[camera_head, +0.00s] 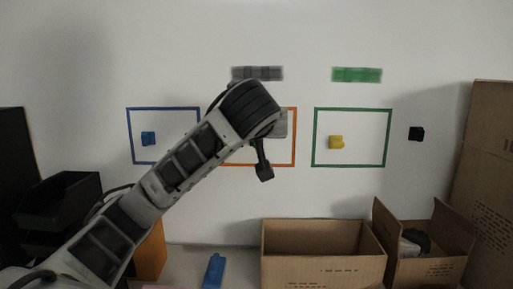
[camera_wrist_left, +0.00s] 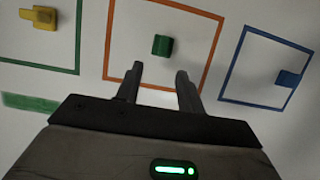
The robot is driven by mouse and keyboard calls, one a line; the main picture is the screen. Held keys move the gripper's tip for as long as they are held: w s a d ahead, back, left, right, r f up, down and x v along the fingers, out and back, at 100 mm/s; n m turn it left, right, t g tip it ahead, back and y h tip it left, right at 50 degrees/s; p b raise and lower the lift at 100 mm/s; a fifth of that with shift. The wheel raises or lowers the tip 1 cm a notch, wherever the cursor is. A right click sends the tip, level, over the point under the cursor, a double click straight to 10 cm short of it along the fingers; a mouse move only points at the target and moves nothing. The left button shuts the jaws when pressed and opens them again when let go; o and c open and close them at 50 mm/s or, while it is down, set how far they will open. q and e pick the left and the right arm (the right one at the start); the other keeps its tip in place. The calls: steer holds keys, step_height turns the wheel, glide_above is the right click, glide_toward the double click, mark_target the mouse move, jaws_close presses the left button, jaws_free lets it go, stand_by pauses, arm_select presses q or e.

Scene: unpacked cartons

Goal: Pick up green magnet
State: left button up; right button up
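The green magnet (camera_wrist_left: 162,45) sits on the white wall inside the orange square outline (camera_wrist_left: 207,76) in the left wrist view. My left gripper (camera_wrist_left: 160,70) is open and empty, its two fingers spread apart and pointing at the wall. The magnet appears just beyond the fingertips, roughly between their lines, and is not between the fingers. In the head view my left arm covers most of the orange outline (camera_head: 296,140), and only a sliver of the green magnet (camera_head: 253,143) shows beside the wrist. My right gripper is not in view.
A blue magnet (camera_head: 148,138) sits in the blue outline, a yellow magnet (camera_head: 336,142) in the green outline. A black magnet (camera_head: 416,133) is further right. Grey (camera_head: 257,73) and green (camera_head: 357,75) strips are above. Open cartons (camera_head: 322,272) stand below; a blue object (camera_head: 213,271) lies left of them.

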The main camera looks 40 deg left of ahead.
arm_select(q)
steer(key=p+x, duration=0.1)
steer(key=x, duration=0.4)
steer(key=shift+w+a+f, duration=0.15)
steer(key=shift+a, duration=0.15)
steer(key=c, duration=0.7)
